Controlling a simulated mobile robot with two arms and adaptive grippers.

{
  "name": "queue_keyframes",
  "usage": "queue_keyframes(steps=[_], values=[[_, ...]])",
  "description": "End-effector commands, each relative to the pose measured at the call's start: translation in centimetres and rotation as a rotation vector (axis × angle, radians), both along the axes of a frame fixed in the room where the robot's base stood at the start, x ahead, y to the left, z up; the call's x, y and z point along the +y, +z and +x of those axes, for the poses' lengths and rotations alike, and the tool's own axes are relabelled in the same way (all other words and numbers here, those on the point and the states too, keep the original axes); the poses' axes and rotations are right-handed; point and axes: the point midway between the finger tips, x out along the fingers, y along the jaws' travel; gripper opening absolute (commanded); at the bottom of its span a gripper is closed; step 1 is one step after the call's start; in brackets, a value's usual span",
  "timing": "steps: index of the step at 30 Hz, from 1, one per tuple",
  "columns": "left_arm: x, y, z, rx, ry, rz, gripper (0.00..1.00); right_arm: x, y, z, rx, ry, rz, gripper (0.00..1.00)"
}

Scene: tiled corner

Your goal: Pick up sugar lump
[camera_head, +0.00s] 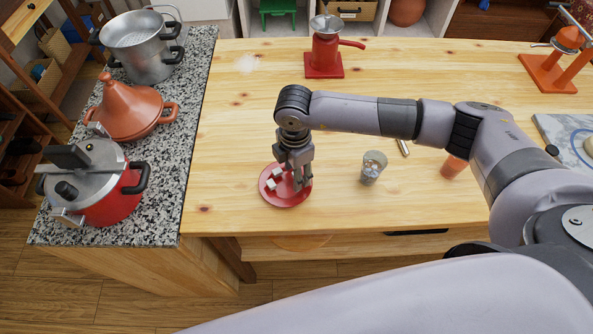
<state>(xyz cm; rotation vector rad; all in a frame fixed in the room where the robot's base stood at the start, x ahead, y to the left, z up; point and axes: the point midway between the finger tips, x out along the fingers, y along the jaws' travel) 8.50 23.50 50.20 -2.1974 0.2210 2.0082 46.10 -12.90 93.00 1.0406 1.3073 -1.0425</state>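A small red plate (287,199) stands on the wooden table near its front left. White sugar lumps (271,185) with dark red bits beside them lie on its left half. My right gripper (301,184) points down over the right half of the plate, just right of the visible lumps. Its fingers look close together, but I cannot tell whether they are open or shut, or whether a lump is between them. The fingers hide part of the plate. My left gripper is not in view.
A glass (373,168) stands right of the plate, and an orange cup (454,166) further right, partly behind my arm. A red grinder (325,50) stands at the back. A granite counter (180,150) with pots adjoins on the left. Bare table (240,120) lies behind the plate.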

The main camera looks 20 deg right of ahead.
Motion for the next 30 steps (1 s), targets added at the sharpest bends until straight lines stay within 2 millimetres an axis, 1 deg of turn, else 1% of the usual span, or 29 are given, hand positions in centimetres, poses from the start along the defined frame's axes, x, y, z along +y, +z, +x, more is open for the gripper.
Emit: queue_keyframes(steps=[7,8,22,30], values=[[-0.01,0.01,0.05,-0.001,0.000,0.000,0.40,0.06,-0.27,0.00,-0.001,0.001,0.001,0.43],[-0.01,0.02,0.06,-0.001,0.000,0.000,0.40,0.06,-0.27,0.00,-0.001,0.001,0.001,0.42],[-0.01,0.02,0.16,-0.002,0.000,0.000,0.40,0.05,-0.21,0.01,-0.001,0.001,0.001,0.11],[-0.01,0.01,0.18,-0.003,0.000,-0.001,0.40,0.05,-0.17,0.02,-0.001,0.001,0.001,0.11]])
